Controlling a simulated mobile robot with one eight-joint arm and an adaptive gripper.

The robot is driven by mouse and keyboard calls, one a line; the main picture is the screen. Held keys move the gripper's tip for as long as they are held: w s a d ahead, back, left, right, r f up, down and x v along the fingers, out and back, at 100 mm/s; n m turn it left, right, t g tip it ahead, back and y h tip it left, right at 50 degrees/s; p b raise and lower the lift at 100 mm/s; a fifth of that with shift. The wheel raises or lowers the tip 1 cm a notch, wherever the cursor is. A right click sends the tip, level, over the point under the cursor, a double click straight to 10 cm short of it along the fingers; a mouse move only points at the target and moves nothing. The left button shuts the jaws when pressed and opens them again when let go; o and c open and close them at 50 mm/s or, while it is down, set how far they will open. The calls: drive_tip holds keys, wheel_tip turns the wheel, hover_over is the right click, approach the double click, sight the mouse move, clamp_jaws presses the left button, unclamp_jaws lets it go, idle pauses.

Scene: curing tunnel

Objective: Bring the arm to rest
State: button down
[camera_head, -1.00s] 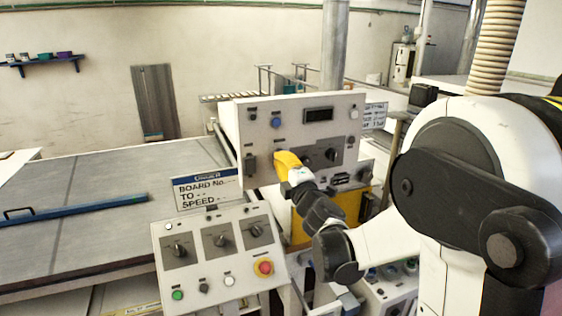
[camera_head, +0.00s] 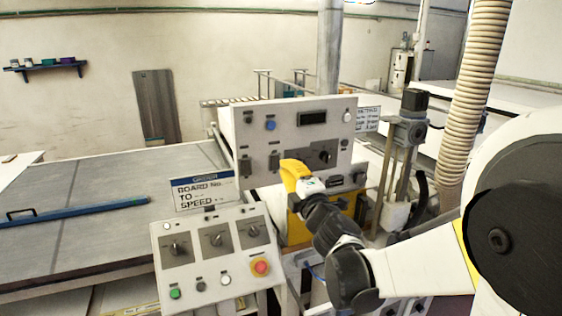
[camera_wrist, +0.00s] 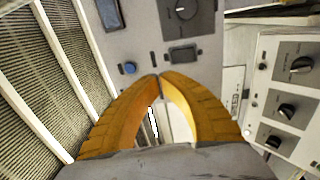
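My gripper (camera_head: 290,163) is at the end of my arm, in front of the upright control panel (camera_head: 238,125), in the head view. In the wrist view, its two yellow-orange fingers (camera_wrist: 159,76) curve inward and their tips meet. Nothing shows between them. The panel with a dark display, a blue button and a black knob lies beyond the fingertips. I cannot tell the exact gap, but no contact shows.
A wide grey table (camera_head: 110,205) with a blue bar (camera_head: 75,207) fills the left. A ribbed hose (camera_head: 477,90) hangs at right.

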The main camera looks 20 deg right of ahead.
drive_tip(key=s+d+f+m+g+h+b, duration=0.2)
drive_tip(key=s+f+m+g+h+b, duration=0.3)
drive_tip(key=s+f+m+b, duration=0.65)
drive_tip(key=s+a+f+m+g+y+b, duration=0.1)
drive_tip(key=s+a+f+m+g+y, duration=0.1)
drive_tip(key=s+a+f, duration=0.3)
drive_tip(key=s+a+f+m+g+y+b, duration=0.1)
drive_tip(key=s+a+f+m+g+y, duration=0.2)
drive_tip(key=s+f, duration=0.8)
drive_tip(key=shift+a+f+m+g, duration=0.45)
drive_tip(key=shift+a+m+g, duration=0.3)
drive_tip(key=shift+a+g, duration=0.45)
drive_tip(key=shift+s+d, duration=0.1)
